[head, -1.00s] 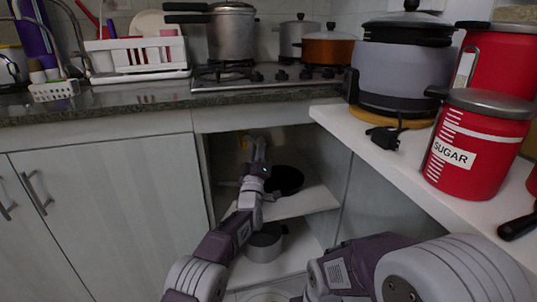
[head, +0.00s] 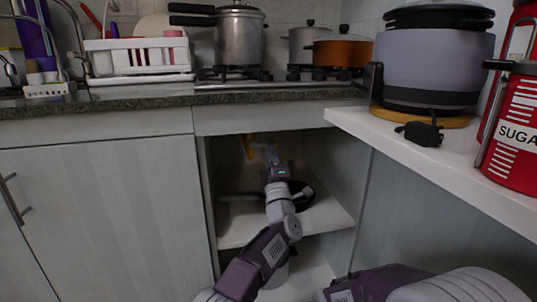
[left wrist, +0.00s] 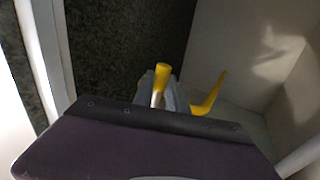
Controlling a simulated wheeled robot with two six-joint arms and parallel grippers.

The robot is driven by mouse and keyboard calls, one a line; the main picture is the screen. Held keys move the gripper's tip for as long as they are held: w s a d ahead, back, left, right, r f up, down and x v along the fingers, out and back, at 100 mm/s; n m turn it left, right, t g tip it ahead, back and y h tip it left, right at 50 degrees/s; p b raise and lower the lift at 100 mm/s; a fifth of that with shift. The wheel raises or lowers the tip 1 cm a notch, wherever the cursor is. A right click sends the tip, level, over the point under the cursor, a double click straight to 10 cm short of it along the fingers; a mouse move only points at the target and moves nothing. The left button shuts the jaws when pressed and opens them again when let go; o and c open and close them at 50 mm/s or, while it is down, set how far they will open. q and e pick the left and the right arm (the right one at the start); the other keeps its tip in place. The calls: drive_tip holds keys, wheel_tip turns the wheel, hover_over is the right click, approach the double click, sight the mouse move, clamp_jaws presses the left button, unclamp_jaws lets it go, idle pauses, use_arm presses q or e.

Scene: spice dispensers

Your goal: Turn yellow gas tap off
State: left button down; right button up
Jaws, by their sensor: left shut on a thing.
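The yellow gas tap (head: 247,149) is high inside the open cabinet under the counter, and only a small yellow part shows in the head view. My left gripper (head: 262,147) is reaching into the cabinet at the tap. In the left wrist view, one yellow piece (left wrist: 162,71) sits between the grey fingers of the left gripper (left wrist: 157,92), which is shut on it. A second, bent yellow piece (left wrist: 211,102) shows to the right, apart from the fingers. The wrist body hides where the yellow pieces join. My right gripper is out of view.
The cabinet shelf (head: 325,222) holds a dark pan (head: 301,193) just below my left wrist. Cabinet walls stand close on both sides of the arm. The white side counter (head: 400,152) carries a large grey cooker (head: 437,62) and a red sugar canister (head: 512,150).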

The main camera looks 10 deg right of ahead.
use_arm(q)
drive_tip(key=shift+r+n+y+p, duration=0.25)
drive_tip(key=shift+n+y+p, duration=0.85)
drive_tip(key=shift+n+p, duration=0.25)
drive_tip(key=shift+s, duration=0.1)
drive_tip(key=c, duration=1.3)
unclamp_jaws()
drive_tip(key=shift+c, duration=0.2)
